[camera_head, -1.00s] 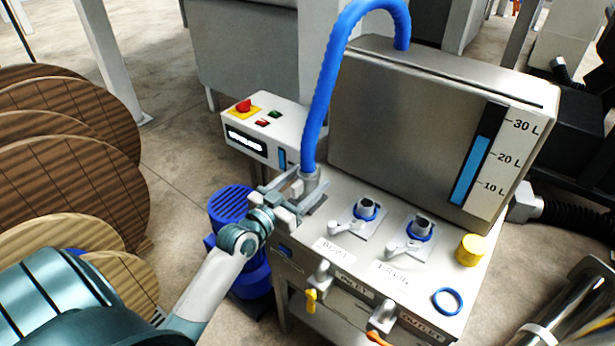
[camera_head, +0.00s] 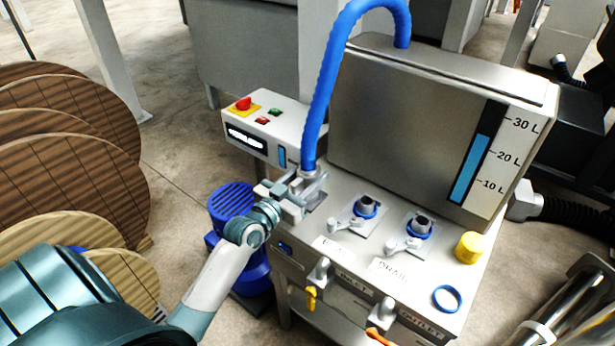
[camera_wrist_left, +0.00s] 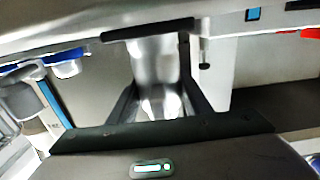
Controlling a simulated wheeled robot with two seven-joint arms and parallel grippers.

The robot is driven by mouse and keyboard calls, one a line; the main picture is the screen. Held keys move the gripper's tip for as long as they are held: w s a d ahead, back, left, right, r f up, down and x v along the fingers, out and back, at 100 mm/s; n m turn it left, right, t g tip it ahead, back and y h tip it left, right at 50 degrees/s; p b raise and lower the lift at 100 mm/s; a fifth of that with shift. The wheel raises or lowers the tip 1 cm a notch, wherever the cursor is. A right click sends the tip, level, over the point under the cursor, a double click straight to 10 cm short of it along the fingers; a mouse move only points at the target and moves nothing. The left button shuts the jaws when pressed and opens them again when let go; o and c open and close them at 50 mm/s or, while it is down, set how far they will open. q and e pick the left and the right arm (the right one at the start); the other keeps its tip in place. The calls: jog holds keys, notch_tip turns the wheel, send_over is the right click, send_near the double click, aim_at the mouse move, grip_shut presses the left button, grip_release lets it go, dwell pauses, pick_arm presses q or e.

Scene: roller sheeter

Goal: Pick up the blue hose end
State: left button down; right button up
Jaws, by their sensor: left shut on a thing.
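My left gripper (camera_head: 303,187) is shut on the hose end's metal fitting, at the left side of the machine top. In the left wrist view the shiny metal fitting (camera_wrist_left: 158,75) sits between the dark fingers. The gripper hides the lower part of the fitting, so I cannot tell if it still touches the surface under it. My right gripper is not in view.
Two ports with blue rings (camera_head: 366,208) (camera_head: 420,226) and levers stand right of the gripper. A yellow cap (camera_head: 470,247) and a loose blue ring (camera_head: 447,299) lie further right. A control box (camera_head: 265,130) stands behind. Wooden reels (camera_head: 70,140) are at left.

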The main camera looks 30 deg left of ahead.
aim_at(314, 161)
pick_arm(q)
jog(key=shift+r, duration=0.2)
jog(key=shift+r, duration=0.55)
jog(key=r, duration=0.1)
jog(key=d+r, duration=0.1)
jog(key=r, duration=0.1)
jog(key=shift+w+r, duration=0.15)
jog(key=w+d+r, duration=0.2)
jog(key=d+r, duration=0.4)
jog(key=d, duration=0.4)
jog(key=shift+w+d+r+b, duration=0.15)
jog(key=shift+w+r+b, duration=0.05)
jog(key=shift+w+b, duration=0.1)
